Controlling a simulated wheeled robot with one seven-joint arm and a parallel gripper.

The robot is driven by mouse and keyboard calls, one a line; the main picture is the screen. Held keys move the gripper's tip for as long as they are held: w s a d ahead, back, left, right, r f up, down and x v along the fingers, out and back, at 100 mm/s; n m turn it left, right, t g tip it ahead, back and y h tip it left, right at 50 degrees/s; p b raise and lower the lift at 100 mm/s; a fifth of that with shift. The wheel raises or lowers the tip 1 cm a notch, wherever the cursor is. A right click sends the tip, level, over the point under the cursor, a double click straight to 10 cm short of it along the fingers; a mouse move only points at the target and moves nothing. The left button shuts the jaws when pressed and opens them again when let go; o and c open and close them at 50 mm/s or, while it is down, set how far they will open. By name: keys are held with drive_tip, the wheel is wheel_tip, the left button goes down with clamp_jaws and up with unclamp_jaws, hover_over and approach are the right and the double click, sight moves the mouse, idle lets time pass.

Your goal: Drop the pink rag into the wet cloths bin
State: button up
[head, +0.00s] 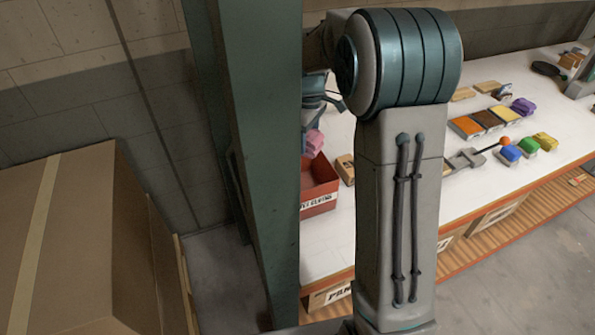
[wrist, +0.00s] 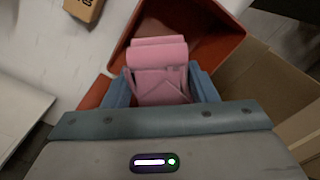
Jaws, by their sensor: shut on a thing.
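The pink rag (wrist: 158,70) is a folded pink bundle in the wrist view, held between the blue fingers of my gripper (wrist: 160,88). My gripper is shut on it. Beyond and below the rag is the red bin (wrist: 216,45), whose open inside shows around it. In the head view the rag (head: 313,143) is a small pink patch above the red wet cloths bin (head: 319,208), near its back edge. The bin has a white label, partly hidden. My gripper (head: 318,108) is largely hidden there behind the column and my arm.
A small cardboard box (head: 345,169) stands right of the bin. Several coloured blocks lie farther right on the white table (head: 470,200). A dark green column (head: 250,150) stands close left of the bin. A large carton (head: 90,240) fills the lower left.

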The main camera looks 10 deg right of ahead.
drive_tip(key=shift+s+f+b, duration=0.1)
drive_tip(key=shift+f+b, duration=2)
drive_tip(key=shift+f, duration=0.9)
drive_tip(key=o, duration=1.2)
drive_tip(key=shift+r, duration=0.1)
wheel_tip(320, 180, up, 14)
drive_tip(key=shift+f+b, duration=0.1)
drive_tip(key=shift+b, duration=0.55)
